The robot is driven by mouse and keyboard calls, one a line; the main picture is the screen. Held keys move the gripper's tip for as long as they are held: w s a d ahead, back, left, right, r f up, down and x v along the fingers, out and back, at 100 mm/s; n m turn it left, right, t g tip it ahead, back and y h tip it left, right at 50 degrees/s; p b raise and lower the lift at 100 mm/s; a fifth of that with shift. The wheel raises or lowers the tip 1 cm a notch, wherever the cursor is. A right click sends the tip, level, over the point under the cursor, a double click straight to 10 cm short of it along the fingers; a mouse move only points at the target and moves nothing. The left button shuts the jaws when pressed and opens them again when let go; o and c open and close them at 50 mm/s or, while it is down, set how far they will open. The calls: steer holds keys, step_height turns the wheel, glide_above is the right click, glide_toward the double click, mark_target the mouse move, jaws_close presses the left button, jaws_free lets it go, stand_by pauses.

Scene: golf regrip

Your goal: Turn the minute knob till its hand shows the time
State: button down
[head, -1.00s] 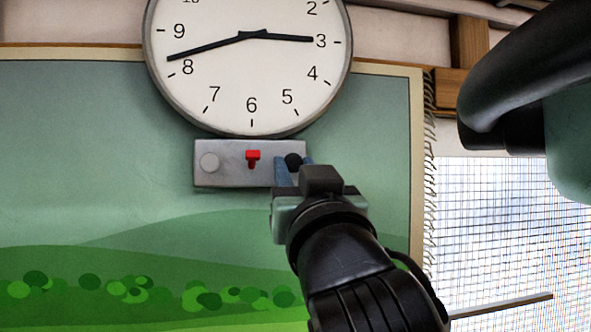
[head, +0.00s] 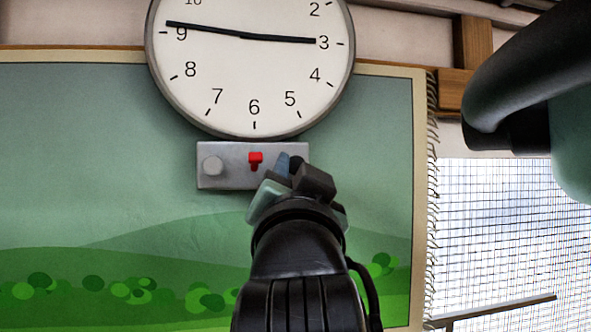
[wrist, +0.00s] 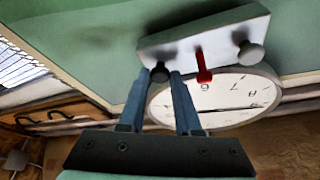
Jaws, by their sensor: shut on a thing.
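The round white clock (head: 250,85) hangs above a grey control box. Its short hand points at 3 and its long hand points just past 9. The grey box (head: 228,180) carries a light grey knob (head: 212,166) at left, a red switch (head: 255,160) in the middle and a black knob (head: 296,162) at right. My gripper (head: 286,168) is turned at a tilt and shut on the black knob, partly hiding it. In the wrist view the blue fingers (wrist: 162,80) stand either side of the black knob (wrist: 160,72).
A green landscape hanging (head: 100,150) with a fringed right edge lies behind the box. A wire-mesh window (head: 510,230) is at the right. The wall left of the box is clear.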

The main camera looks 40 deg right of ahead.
steer(key=m+g, duration=0.1)
steer(key=m, duration=0.1)
steer(key=m+g+h, duration=0.1)
steer(key=m, duration=0.2)
steer(key=shift+w+a+r, duration=0.1)
steer(key=shift+w+a, duration=0.1)
steer(key=m+g+p, duration=0.1)
steer(key=m+g, duration=0.1)
steer(key=m, duration=0.3)
steer(key=shift+r, duration=0.2)
steer(key=m+g+p, duration=0.1)
steer(key=m, duration=0.1)
steer(key=m+y+p, duration=0.1)
steer(key=m, duration=0.1)
steer(key=shift+r+m+g, duration=0.2)
steer(key=shift+m+g, duration=0.2)
steer(key=shift+m+g+y+p, duration=0.3)
steer(key=shift+m+y+p, duration=0.5)
steer(key=shift+m, duration=0.8)
steer(key=c, duration=0.6)
jaws_free()
steer(key=shift+s, duration=0.1)
